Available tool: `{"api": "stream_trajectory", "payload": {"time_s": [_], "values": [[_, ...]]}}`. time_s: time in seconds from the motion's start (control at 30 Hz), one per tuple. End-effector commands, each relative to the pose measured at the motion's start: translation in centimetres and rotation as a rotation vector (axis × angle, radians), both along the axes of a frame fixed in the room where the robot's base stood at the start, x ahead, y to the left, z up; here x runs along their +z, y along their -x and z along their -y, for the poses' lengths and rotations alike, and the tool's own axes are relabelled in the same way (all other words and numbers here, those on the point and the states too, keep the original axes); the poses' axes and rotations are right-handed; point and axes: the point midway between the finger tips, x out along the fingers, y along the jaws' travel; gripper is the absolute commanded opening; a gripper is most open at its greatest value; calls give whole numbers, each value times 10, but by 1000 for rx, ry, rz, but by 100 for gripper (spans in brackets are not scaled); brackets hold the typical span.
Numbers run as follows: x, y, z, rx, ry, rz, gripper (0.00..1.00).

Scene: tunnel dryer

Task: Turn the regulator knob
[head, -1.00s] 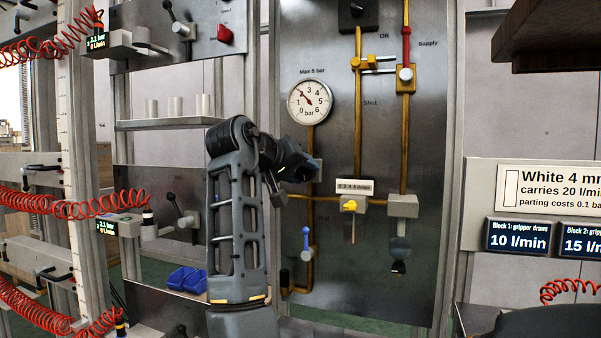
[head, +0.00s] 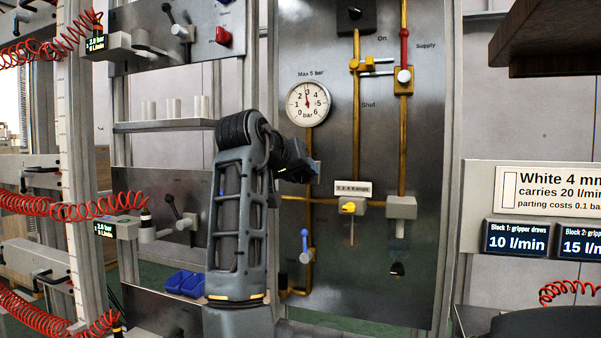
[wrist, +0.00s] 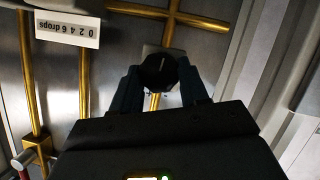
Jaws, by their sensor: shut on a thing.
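The round black regulator knob (wrist: 160,66) shows in the wrist view, with a pale line on its face. My gripper (wrist: 160,84) is shut on it, with a dark finger on each side. In the head view my arm hides the knob and the fingertips; only the edge of a grey plate (head: 316,172) shows beside my wrist. The pressure gauge (head: 308,104) above, labelled "Max 5 bar", has its needle pointing almost straight up, near 3.
Brass pipes (head: 357,130) run over the metal panel. A yellow knob (head: 348,208) under a drops scale (head: 352,188) and a blue-handled valve (head: 305,245) are close by. A dark overhang (head: 545,40) is at the upper right.

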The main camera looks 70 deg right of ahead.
Motion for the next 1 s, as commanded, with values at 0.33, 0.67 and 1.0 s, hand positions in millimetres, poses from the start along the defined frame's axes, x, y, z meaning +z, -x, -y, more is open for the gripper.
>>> {"api": "stream_trajectory", "payload": {"time_s": [0.33,0.67,1.0], "values": [[-1,0,0,-1,-3,-2,70],[2,-1,-7,1,1,-1,70],[20,-4,-56,1,0,-1,70]]}}
